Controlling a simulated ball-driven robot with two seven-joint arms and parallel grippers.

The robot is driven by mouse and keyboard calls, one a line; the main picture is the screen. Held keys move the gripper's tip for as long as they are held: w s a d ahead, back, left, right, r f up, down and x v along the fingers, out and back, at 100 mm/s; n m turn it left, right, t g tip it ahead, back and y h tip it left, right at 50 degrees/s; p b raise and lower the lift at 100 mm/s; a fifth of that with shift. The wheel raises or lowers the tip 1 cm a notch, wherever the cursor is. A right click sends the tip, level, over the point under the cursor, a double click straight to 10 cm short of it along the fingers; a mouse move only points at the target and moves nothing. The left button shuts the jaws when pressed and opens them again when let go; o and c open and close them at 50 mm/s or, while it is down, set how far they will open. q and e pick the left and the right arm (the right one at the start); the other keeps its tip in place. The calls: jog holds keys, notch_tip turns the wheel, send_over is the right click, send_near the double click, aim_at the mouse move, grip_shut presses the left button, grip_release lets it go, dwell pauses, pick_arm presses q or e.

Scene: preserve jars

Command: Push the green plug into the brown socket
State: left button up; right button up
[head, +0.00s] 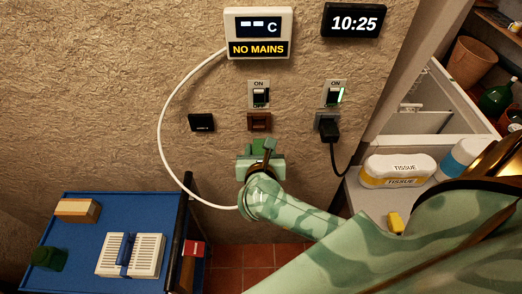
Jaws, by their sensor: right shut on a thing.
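The brown socket (259,122) is on the wall under a switch marked ON, and its face is uncovered. My right gripper (262,152) is in front of the wall just below the socket, shut on the green plug (257,146). The plug shows as a small green block at the fingers, largely hidden by the gripper. It appears just below the socket in the picture; the gap in depth cannot be told. A white cable (160,120) loops from the NO MAINS display (258,34) down to behind my right wrist. My left gripper is not in view.
A black socket (202,122) is left of the brown one. A black plug (329,129) sits in the right-hand socket. A blue-topped trolley (80,222) stands lower left with several items. A tissue pack (398,171) lies on the counter at right.

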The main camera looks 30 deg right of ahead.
jog(key=w+d, duration=0.1)
jog(key=w+d+b, duration=0.1)
jog(key=w, duration=0.1)
jog(key=w+d, duration=0.1)
jog(key=w, duration=0.1)
jog(key=shift+b, duration=0.3)
jog(key=shift+w+d, duration=0.4)
jog(key=shift+w, duration=0.35)
dwell(1.4)
jog(key=shift+w+d+r, duration=0.15)
dwell(0.3)
jog(key=o, duration=0.9)
jog(key=shift+w, duration=0.1)
